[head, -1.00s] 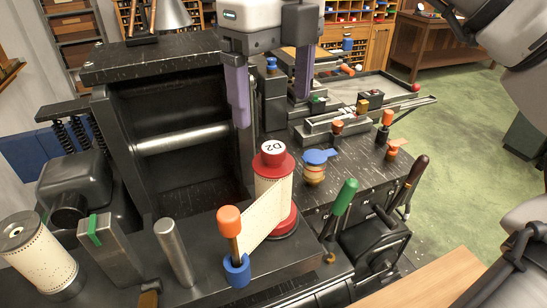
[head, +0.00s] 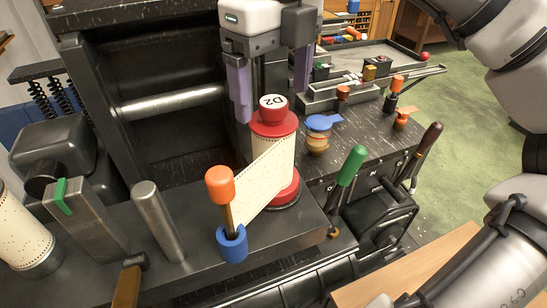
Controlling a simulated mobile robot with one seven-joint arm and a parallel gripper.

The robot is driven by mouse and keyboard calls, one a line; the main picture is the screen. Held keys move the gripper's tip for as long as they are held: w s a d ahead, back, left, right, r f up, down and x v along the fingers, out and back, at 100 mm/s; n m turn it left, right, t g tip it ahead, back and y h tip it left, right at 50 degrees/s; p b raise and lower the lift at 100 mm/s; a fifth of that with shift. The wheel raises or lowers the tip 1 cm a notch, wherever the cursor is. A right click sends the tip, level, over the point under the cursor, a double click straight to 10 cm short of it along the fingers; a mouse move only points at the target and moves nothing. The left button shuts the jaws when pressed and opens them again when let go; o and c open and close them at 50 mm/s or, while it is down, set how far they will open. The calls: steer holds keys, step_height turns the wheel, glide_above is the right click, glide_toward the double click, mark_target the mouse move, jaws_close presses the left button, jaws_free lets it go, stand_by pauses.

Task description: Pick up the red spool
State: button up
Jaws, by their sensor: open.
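The red spool (head: 274,123) stands upright on the dark machine bed. It has a red knob marked D2 on top, red flanges and a cream perforated paper band wound round it. A strip of the paper (head: 258,187) runs left to a post with an orange top and blue base. My gripper (head: 272,92) is above and just behind the spool. Its two purple fingers are wide apart, one left and one right of the knob in the picture. The fingers hold nothing. Whether a fingertip touches the spool cannot be told.
The orange-topped post (head: 220,185) stands left of the spool. A blue-topped part (head: 318,130) stands close at its right. A green-handled lever (head: 350,165) and a dark red lever (head: 425,150) rise at the right. A cream paper roll (head: 22,235) is at far left.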

mark_target(273, 101)
steer(key=shift+w+a+f+p, duration=0.1)
steer(key=shift+w+f+p, duration=0.15)
steer(key=shift+f, duration=1.05)
steer(key=shift+w+f+p, duration=0.15)
steer(key=shift+f+p, duration=0.1)
steer(key=shift+f, duration=1.05)
steer(key=c, duration=1.5)
steer(key=shift+r, duration=0.2)
